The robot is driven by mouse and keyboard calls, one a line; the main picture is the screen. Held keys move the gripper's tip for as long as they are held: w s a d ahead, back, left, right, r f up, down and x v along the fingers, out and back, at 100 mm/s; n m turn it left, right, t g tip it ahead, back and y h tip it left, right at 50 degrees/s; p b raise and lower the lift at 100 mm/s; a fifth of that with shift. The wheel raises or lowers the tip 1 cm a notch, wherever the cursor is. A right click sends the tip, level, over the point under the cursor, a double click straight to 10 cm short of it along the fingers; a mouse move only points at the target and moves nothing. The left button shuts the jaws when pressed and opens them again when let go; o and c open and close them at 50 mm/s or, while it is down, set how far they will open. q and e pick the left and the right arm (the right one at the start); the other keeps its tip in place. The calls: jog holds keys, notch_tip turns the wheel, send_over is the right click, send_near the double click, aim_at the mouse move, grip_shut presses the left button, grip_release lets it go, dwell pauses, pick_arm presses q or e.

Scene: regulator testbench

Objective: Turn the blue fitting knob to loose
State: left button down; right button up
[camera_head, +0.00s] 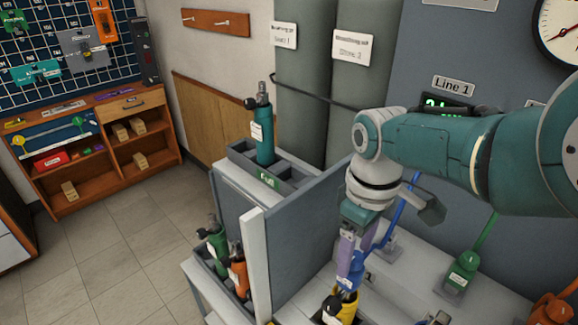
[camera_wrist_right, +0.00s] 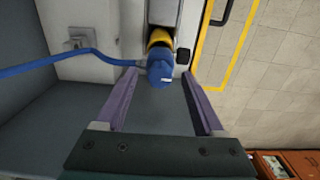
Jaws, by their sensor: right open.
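The blue fitting knob (camera_head: 345,281) sits on the yellow cylinder (camera_head: 342,306) at the lower middle of the head view, partly covered by my gripper's fingers. In the right wrist view the knob (camera_wrist_right: 160,73) has a small white mark, and a blue hose (camera_wrist_right: 70,60) runs to it from the left. My right gripper (camera_head: 347,262) points down over the knob with its purple fingers apart. In the wrist view its fingertips (camera_wrist_right: 159,80) appear on either side of the knob with gaps; I cannot tell how deep the knob lies between them. My left gripper is not in view.
A grey panel (camera_head: 310,240) stands left of my gripper. Green and orange cylinders stand in the rack at lower left, and a green cylinder (camera_head: 264,140) stands in the upper tray. A green fitting (camera_head: 461,272) and an orange one (camera_head: 550,310) are on the bench to the right.

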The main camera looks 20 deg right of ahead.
aim_at(356, 256)
notch_tip(356, 256, up, 10)
jog(key=p, duration=0.6)
jog(key=shift+f, duration=0.1)
